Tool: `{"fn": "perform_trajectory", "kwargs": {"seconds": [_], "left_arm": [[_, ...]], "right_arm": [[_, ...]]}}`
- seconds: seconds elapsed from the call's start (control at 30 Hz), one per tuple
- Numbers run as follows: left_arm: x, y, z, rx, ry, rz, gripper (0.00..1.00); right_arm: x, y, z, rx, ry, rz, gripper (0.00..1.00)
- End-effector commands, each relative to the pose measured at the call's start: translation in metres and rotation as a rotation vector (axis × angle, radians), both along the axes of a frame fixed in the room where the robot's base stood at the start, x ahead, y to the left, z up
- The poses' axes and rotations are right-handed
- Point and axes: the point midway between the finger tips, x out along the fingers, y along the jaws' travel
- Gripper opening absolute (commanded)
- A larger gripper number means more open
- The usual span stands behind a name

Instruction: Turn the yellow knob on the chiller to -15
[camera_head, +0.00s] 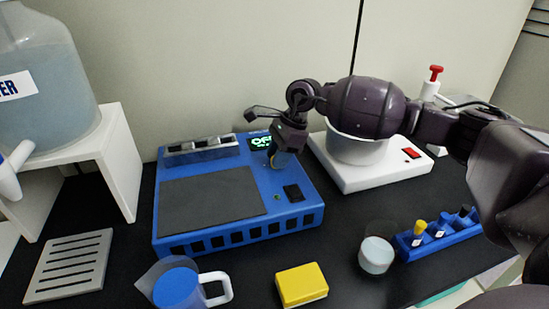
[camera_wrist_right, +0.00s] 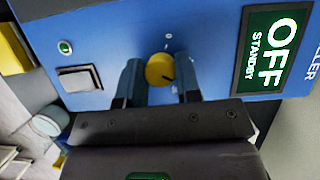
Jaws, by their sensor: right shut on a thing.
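The blue chiller (camera_head: 262,205) stands on the black bench, with a dark grey plate on top. Its green display (camera_wrist_right: 275,45) reads OFF STANDBY in the right wrist view. The yellow knob (camera_wrist_right: 159,70) sits on the blue panel between the display and a rocker switch (camera_wrist_right: 80,78), with a dark pointer mark on its face. My right gripper (camera_wrist_right: 158,82) reaches down onto the panel, its two fingers on either side of the knob and shut on it. In the head view the right gripper (camera_head: 282,158) mostly hides the knob. My left gripper is not in view.
A white heating unit with a pot (camera_head: 357,150) stands close right of the chiller. In front are a blue-filled jug (camera_head: 177,288), a yellow sponge (camera_head: 301,285), a beaker (camera_head: 376,257) and a blue vial rack (camera_head: 440,236). A water carboy (camera_head: 45,75) is at left.

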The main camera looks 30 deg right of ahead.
Motion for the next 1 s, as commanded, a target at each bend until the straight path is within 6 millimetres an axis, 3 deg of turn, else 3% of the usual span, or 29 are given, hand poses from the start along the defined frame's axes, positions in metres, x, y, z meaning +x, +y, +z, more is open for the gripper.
{"fn": "perform_trajectory", "kwargs": {"seconds": [0.1, 0.5, 1.0], "left_arm": [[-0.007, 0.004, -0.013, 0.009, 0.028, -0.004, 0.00], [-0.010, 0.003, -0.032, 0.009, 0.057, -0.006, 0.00], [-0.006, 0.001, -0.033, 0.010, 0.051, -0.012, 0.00]], "right_arm": [[0.001, 0.000, -0.007, 0.001, 0.008, 0.109, 0.08], [0.002, 0.000, -0.005, 0.000, 0.005, 0.415, 0.08], [0.002, -0.001, -0.001, -0.003, 0.000, 0.548, 0.08]]}}
